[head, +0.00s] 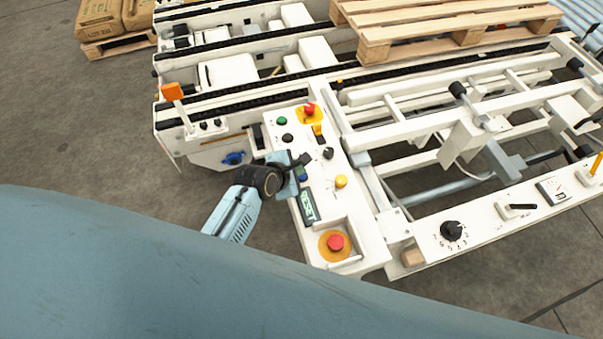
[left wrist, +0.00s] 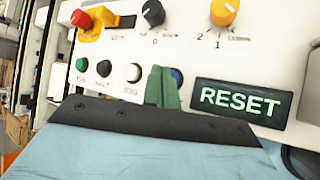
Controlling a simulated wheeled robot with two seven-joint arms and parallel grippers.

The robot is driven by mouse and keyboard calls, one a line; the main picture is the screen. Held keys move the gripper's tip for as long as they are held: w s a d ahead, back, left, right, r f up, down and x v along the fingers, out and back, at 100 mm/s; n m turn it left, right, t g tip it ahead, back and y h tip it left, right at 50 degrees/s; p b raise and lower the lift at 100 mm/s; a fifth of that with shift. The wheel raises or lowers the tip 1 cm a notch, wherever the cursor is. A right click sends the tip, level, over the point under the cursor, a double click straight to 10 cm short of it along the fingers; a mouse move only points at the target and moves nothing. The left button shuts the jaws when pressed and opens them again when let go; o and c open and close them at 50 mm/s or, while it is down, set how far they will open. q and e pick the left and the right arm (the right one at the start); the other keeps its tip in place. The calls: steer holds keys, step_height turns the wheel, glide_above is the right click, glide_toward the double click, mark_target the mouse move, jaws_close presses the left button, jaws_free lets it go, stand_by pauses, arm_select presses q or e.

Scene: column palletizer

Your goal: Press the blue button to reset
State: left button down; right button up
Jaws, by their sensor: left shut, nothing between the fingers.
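The blue button (head: 302,177) sits on the white control panel (head: 337,205), beside the RESET label (head: 308,205). In the left wrist view the blue button (left wrist: 177,77) is partly hidden behind the green fingertips of my left gripper (left wrist: 163,87). The RESET label (left wrist: 239,102) is just to its right. My left gripper (head: 303,160) is shut and empty, over the panel at the button. I cannot tell whether the fingertips touch the button. My right gripper is not in view.
The panel also carries a green button (head: 282,120), a black button (head: 287,138), a yellow knob (head: 341,181) and red stop buttons (head: 335,242) at both ends. A conveyor frame (head: 400,124) and wooden pallets (head: 440,22) stand behind. Grey floor (head: 90,130) is clear at left.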

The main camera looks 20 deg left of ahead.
arm_select(q)
steer(key=shift+f, duration=0.2)
steer(key=shift+f, duration=0.25)
steer(key=shift+f, duration=0.45)
stand_by(0.8)
steer(key=shift+r+p, duration=0.85)
steer(key=shift+p, duration=0.1)
step_height(320, 180, up, 5)
steer(key=p, duration=0.6)
steer(key=shift+r, duration=0.1)
